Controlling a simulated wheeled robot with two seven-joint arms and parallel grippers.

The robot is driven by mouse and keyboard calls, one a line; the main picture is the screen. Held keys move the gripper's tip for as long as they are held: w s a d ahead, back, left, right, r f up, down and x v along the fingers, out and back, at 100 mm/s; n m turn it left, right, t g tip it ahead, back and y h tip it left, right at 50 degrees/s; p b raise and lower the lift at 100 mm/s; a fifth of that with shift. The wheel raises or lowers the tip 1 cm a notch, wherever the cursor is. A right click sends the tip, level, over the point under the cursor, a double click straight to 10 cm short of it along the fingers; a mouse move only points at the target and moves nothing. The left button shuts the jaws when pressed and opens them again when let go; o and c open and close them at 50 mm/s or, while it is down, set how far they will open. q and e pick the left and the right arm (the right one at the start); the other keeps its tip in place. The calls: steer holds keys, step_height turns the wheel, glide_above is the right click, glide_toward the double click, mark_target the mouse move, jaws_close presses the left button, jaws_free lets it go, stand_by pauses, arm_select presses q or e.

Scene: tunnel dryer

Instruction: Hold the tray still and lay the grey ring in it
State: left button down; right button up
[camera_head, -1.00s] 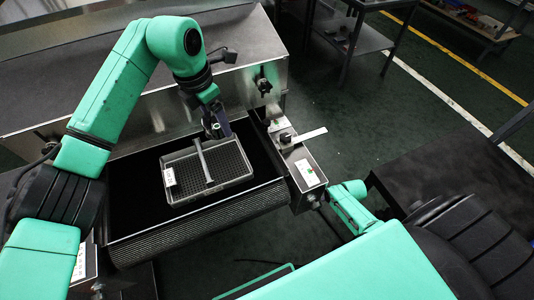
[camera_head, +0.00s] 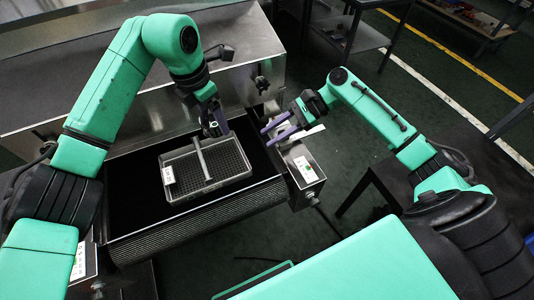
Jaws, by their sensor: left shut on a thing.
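The grey mesh tray (camera_head: 214,190) lies on the black belt in the camera_head view, with a raised bar (camera_head: 202,160) across its middle and a white label on its left side. My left gripper (camera_head: 217,134) is at the tray's far edge, shut on the tray's rim. My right gripper (camera_head: 267,138) is to the right of the tray, above the steel side housing. Its two purple fingers are apart and nothing shows between them. I cannot make out the grey ring in this view.
The steel dryer housing (camera_head: 140,95) stands behind the belt (camera_head: 125,200). A steel side box (camera_head: 303,165) with a label borders the belt on the right. A dark table (camera_head: 372,190) is at the right, and a shelf table (camera_head: 362,38) stands further back.

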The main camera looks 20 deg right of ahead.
arm_select(q)
steer(key=shift+d+r, duration=0.1)
steer(key=shift+d, duration=0.05)
arm_select(e)
steer(key=g+y, duration=0.2)
glide_toward(231, 178)
steer(key=shift+m+t, duration=0.3)
steer(key=shift+m, duration=0.1)
steer(key=x, duration=1)
steer(key=shift+f, duration=0.3)
steer(key=shift+c, duration=0.3)
jaws_close()
arm_select(q)
step_height(231, 178, down, 15)
steer(key=shift+w+d+f, duration=0.1)
steer(key=shift+d+f, duration=0.05)
